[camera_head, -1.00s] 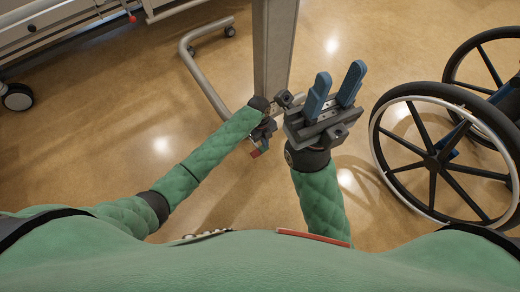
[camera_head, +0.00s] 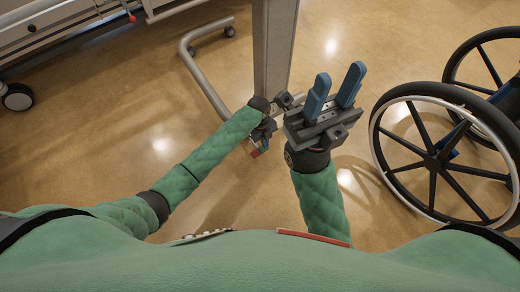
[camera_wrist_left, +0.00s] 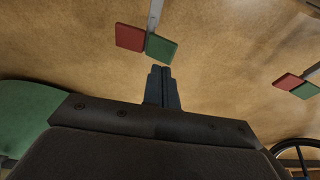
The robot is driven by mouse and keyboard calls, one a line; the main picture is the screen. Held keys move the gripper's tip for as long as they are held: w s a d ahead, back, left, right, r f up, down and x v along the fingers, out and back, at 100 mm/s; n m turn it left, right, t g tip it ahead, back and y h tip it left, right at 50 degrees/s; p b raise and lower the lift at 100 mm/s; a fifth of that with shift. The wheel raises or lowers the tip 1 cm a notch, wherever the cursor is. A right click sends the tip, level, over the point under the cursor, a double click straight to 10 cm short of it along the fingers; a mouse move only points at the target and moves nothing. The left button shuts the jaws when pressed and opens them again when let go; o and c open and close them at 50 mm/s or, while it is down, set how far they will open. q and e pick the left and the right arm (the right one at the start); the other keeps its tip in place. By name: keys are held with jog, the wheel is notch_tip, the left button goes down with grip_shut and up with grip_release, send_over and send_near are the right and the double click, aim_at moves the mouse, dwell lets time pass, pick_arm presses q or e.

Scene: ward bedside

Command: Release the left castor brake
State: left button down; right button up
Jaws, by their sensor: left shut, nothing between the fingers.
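In the left wrist view, one castor brake has a red pedal (camera_wrist_left: 130,37) and a green pedal (camera_wrist_left: 161,48) side by side at the end of a grey bar. My left gripper (camera_wrist_left: 163,72) is shut and empty, its fingertips just below the green pedal in the picture; I cannot tell whether they touch. A second red-and-green pedal pair (camera_wrist_left: 297,87) is at the right edge. In the head view, my left gripper (camera_head: 264,132) is low by the column foot, mostly hidden by its wrist, with a bit of red (camera_head: 255,153) beside it. My right gripper (camera_head: 335,90) is open and empty.
A grey upright column (camera_head: 274,50) with a bent tube base (camera_head: 205,80) stands ahead. A wheelchair (camera_head: 440,150) is at the right. A bed frame (camera_head: 60,40) is at the upper left. Open floor (camera_head: 90,150) lies at the left.

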pick_arm(q)
jog(key=shift+f, duration=0.25)
dwell(0.3)
jog(key=shift+f, duration=0.55)
